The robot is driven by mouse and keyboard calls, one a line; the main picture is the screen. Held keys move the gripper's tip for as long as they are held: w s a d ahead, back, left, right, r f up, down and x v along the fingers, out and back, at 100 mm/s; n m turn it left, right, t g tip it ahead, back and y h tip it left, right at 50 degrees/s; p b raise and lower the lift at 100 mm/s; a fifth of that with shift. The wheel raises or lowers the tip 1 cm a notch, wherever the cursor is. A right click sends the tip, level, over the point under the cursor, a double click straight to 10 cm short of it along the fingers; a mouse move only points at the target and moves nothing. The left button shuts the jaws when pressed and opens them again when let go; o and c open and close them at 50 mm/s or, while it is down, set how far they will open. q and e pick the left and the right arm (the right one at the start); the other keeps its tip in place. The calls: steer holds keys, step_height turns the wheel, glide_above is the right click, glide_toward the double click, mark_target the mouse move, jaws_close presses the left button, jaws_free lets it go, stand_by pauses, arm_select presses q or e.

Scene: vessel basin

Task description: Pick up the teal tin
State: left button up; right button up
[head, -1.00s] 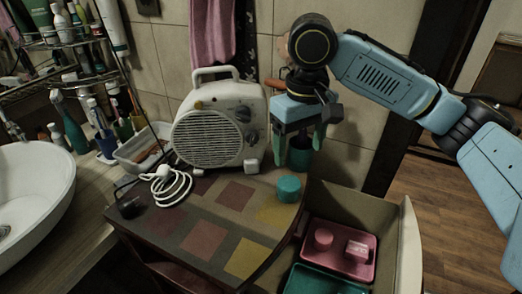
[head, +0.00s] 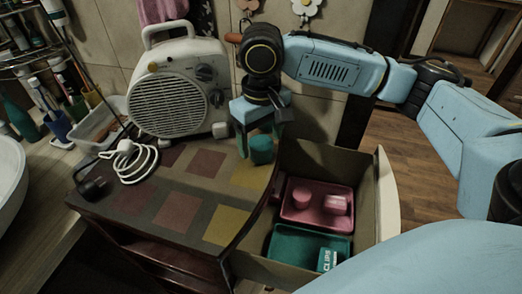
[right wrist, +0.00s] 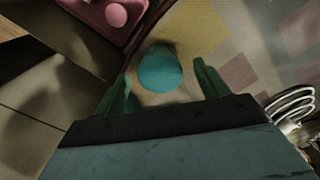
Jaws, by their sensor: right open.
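The teal tin (head: 261,149) is a short, round tin on the patchwork-covered cabinet top (head: 194,205), close to its right edge. My right gripper (head: 260,143) points down at the tin with its fingers open. In the head view the fingers show on either side of the tin's upper part. In the right wrist view, the tin (right wrist: 160,68) appears between the two open fingers (right wrist: 163,88), with a gap on both sides. I cannot tell how far the fingertips reach down its sides. My left gripper is not in view.
A white heater (head: 180,88) and a coiled white cable (head: 130,162) are left of the tin. An open drawer (head: 388,195) at the right holds a pink tray (head: 290,214) with pink items and a teal tray (head: 285,244). A basin (head: 8,180) is at the far left.

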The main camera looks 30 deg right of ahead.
step_height(320, 180, down, 3)
steer(key=shift+r, duration=0.2)
steer(key=c, duration=1.1)
